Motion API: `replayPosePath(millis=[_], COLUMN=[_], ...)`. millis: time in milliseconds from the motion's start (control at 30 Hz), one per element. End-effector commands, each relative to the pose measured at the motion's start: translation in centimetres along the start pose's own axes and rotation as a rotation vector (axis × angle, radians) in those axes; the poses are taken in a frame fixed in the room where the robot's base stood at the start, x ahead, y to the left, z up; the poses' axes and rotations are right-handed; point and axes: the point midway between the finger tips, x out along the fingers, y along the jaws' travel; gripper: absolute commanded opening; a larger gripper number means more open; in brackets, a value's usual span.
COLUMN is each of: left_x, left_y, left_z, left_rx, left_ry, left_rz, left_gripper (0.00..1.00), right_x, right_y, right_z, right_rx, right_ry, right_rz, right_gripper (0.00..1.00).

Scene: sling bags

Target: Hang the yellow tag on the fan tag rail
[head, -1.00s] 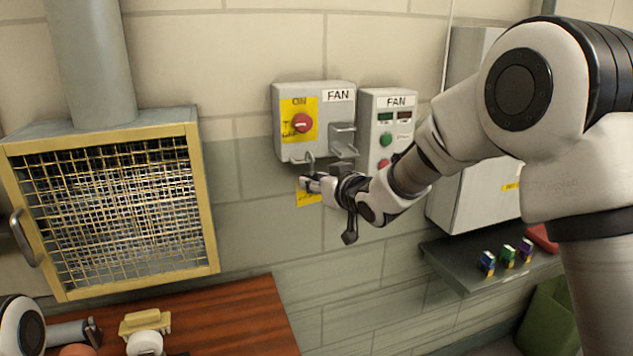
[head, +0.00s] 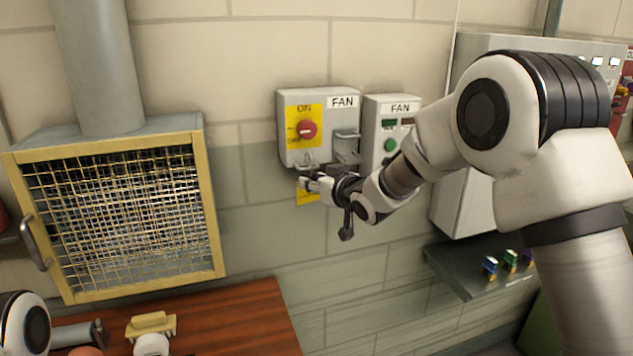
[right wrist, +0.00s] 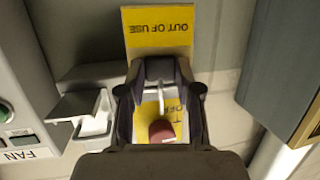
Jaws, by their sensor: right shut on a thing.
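The yellow tag (head: 307,192) hangs at my right gripper (head: 311,182), just below the left FAN switch box. In the right wrist view the tag (right wrist: 158,28) reads "OUT OF USE" upside down, beyond the shut fingers (right wrist: 160,75). A small wire hook under the box, likely the fan tag rail (head: 304,160), shows just above the gripper. The gripper partly covers this area, and I cannot tell if the tag touches the rail. My left gripper (head: 98,334) shows only in part at the lower left; its jaws are unclear.
The left FAN box (head: 292,140) carries a red knob (head: 307,130) and a bracket (head: 347,142) at its right. A second FAN box (head: 378,110) stands beside it. A shelf (head: 465,275) with small coloured items is lower right. A mesh cage (head: 110,215) stands left.

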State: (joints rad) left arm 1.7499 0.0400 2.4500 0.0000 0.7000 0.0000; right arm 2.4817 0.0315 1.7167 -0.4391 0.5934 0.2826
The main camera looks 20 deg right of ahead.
Motion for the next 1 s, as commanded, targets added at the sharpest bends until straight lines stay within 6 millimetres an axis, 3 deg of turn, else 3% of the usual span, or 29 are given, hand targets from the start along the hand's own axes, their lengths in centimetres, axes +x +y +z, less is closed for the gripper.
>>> replayPosePath(millis=[633,900,933,1000], left_x=[1.7,1.7,1.7,1.7], left_y=[0.0,0.0,0.0,0.0], left_z=[0.0,0.0,0.0,0.0], left_rx=[0.0,0.0,0.0,0.0], left_ry=[0.0,0.0,0.0,0.0], left_rz=[0.0,0.0,0.0,0.0], left_gripper=[0.0,0.0,0.0,0.0], right_x=[0.6,0.6,0.6,0.6], right_y=[0.0,0.0,0.0,0.0], right_z=[2.2,2.3,2.3,2.3], right_rx=[0.0,0.0,0.0,0.0], right_ry=[0.001,0.001,0.001,0.001], right_rz=[0.0,0.0,0.0,0.0], right_gripper=[0.0,0.0,0.37,0.62])
